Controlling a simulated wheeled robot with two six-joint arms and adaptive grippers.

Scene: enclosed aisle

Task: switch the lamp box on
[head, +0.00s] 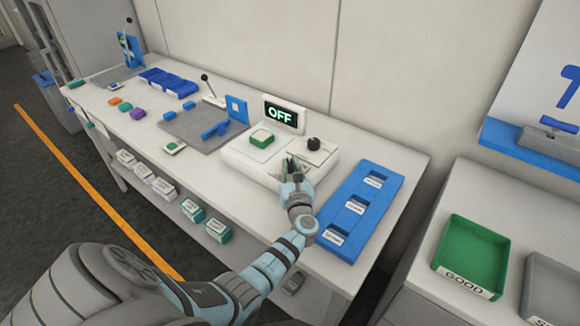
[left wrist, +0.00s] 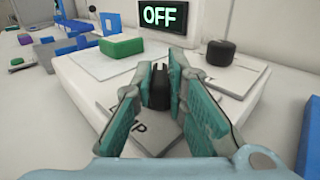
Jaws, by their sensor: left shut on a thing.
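The lamp box (head: 252,166) is a low white box on the bench, and its display (head: 284,114) reads OFF; the display (left wrist: 163,16) also reads OFF in the left wrist view. A green block (head: 261,137) sits on the box's left part and a round black knob (head: 314,144) on its right. My left gripper (head: 290,168) is over the front of the box. In the left wrist view, its teal fingers (left wrist: 159,92) are shut on a small black switch (left wrist: 158,88), above a grey plate with partly hidden lettering. My right gripper is not in view.
A blue tray (head: 358,210) with labelled slots lies right of the box. A green GOOD bin (head: 472,254) stands on the right counter. A grey mat (head: 198,130) with blue parts, and several small coloured blocks, lie to the left.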

